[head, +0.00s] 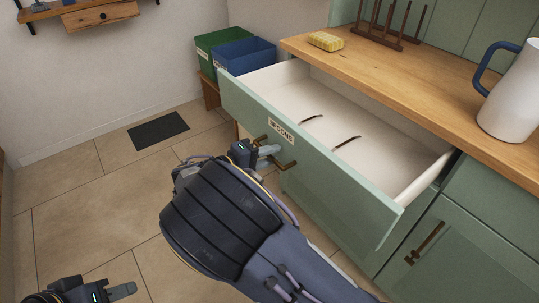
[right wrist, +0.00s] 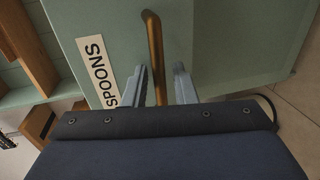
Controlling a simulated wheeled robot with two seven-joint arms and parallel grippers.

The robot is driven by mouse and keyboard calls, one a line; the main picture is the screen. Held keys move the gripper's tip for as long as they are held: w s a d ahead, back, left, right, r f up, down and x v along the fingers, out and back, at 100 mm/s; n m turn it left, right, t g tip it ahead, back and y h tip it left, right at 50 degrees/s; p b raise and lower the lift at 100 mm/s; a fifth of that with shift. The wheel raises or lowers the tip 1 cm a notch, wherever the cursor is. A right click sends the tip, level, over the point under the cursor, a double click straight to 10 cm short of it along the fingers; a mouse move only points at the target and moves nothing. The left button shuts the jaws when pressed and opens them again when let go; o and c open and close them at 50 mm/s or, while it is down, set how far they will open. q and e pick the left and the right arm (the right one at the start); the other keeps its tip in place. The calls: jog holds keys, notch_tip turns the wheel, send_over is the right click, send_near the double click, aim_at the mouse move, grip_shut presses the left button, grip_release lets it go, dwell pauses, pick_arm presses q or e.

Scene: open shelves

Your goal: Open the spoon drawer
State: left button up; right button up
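The green spoon drawer (head: 320,170), labelled SPOONS (head: 281,130), is pulled far out of the counter. Its white inside shows two slim dark items (head: 347,141). My right gripper (head: 268,155) is at the drawer's brass handle (head: 287,165). In the right wrist view, the handle bar (right wrist: 155,50) runs between the two fingers of the right gripper (right wrist: 161,85), with small gaps on both sides, so the fingers are around it but not clamped. The label (right wrist: 95,70) is beside it. My left gripper (head: 118,291) is low at the bottom left, away from the drawer; its finger opening cannot be made out.
The wooden counter (head: 440,85) carries a yellow sponge (head: 326,41), a wooden rack (head: 388,35) and a white jug (head: 512,95) with a blue handle. Green (head: 210,45) and blue (head: 247,55) bins stand behind the drawer. A dark mat (head: 158,130) lies on the open tiled floor.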

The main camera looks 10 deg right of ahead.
jog(key=p+v, duration=0.1)
jog(key=v, duration=0.6)
jog(key=shift+s+a, duration=0.15)
jog(key=shift+a, duration=0.15)
jog(key=shift+a, duration=0.1)
